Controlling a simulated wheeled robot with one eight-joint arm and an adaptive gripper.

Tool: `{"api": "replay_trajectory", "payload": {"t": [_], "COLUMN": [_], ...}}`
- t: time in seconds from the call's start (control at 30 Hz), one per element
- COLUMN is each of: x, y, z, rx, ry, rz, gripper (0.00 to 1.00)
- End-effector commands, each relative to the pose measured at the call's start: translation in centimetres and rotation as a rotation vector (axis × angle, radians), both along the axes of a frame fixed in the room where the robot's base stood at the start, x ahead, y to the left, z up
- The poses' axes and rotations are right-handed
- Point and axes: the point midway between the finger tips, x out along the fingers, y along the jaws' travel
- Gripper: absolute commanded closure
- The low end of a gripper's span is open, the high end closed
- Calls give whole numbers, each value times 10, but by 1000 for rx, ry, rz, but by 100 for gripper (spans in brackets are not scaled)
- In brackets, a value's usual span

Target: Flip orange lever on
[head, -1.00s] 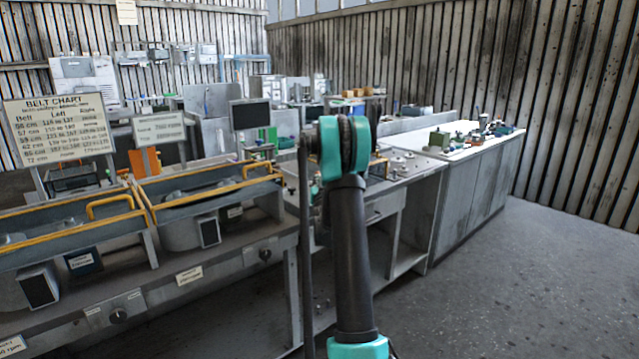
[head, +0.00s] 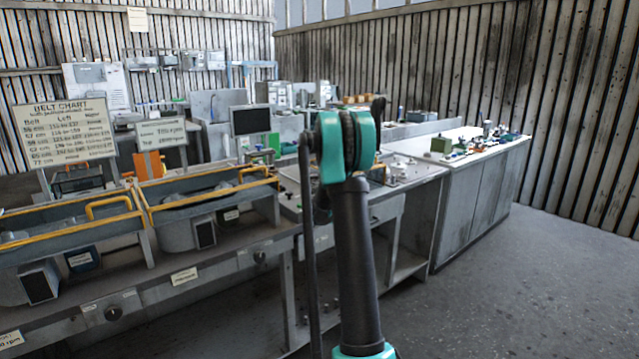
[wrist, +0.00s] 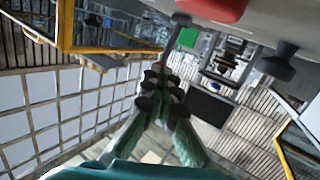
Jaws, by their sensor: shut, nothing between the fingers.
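No orange lever can be made out for certain. An orange upright piece (head: 150,164) stands behind the yellow-edged troughs in the head view; whether it is a lever I cannot tell. A red part (wrist: 212,8) is cut off by the top edge of the wrist view, on a pale surface close to the camera. My gripper (wrist: 158,72) shows in the wrist view with its dark fingertips together and nothing between them. It appears apart from the red part. In the head view my arm hides most of the gripper and the bench behind it.
Two grey troughs with yellow rims (head: 210,185) stand on the bench at left. A belt chart sign (head: 65,130) and a dark monitor (head: 250,119) rise behind. A white-topped cabinet (head: 480,155) stands at right. The floor (head: 510,290) at front right is clear.

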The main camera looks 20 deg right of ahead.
Motion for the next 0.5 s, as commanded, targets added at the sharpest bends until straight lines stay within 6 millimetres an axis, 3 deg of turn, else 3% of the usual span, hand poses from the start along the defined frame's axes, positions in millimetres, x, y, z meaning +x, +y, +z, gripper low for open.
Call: {"api": "replay_trajectory", "payload": {"t": [0.27, 0.5], "x": [5, 21], "y": [9, 15], "z": [8, 16], "rx": [-22, -85], "ry": [54, 233], "rz": [0, 2], "gripper": [100, 100]}}
